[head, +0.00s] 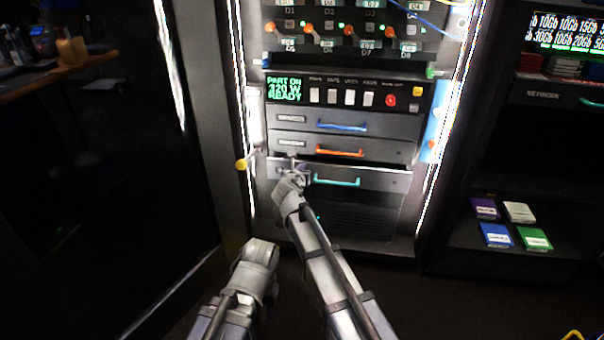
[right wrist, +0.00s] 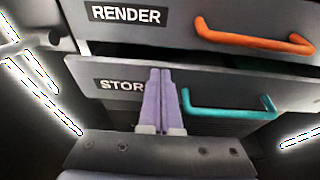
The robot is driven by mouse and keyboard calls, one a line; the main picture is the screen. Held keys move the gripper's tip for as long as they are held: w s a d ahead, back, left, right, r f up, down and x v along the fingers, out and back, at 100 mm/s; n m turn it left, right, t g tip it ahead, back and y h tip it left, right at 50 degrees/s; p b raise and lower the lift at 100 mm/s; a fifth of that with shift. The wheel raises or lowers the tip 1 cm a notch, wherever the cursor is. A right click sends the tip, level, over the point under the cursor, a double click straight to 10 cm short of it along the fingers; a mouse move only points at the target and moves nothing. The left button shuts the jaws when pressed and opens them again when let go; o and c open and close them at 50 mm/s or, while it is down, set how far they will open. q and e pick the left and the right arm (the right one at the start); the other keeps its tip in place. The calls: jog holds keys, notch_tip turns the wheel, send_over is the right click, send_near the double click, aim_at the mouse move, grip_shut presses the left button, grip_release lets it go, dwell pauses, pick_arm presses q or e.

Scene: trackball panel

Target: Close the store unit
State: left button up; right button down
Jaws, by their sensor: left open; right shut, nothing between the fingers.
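The store unit (head: 384,181) is the lowest of three drawers in the rack, with a teal handle (head: 337,182). It stands slightly out, with a dark gap above its front. In the right wrist view its grey front (right wrist: 92,72) carries a partly covered STORE label (right wrist: 108,85) and the teal handle (right wrist: 230,113). My right gripper (head: 291,160) is shut and empty at the left part of this front, left of the handle; its fingers (right wrist: 161,75) overlap the label. Contact is unclear. My left gripper (head: 263,250) is low, left of the right arm; its fingers are hard to make out.
The render drawer (head: 377,150) with an orange handle (head: 339,152) and a blue-handled drawer (head: 382,123) sit flush above. A yellow knob (head: 241,164) sticks out at the rack's left edge. A shelf at right holds several coloured boxes (head: 497,235). Dark floor lies in front.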

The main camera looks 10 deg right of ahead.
jog(key=shift+w+d, duration=0.2)
jog(key=shift+w, duration=0.6)
jog(key=shift+w+d, duration=0.25)
jog(key=shift+w, duration=0.5)
jog(key=shift+w+d, duration=0.2)
jog(key=shift+w, duration=0.6)
jog(key=shift+r, duration=0.1)
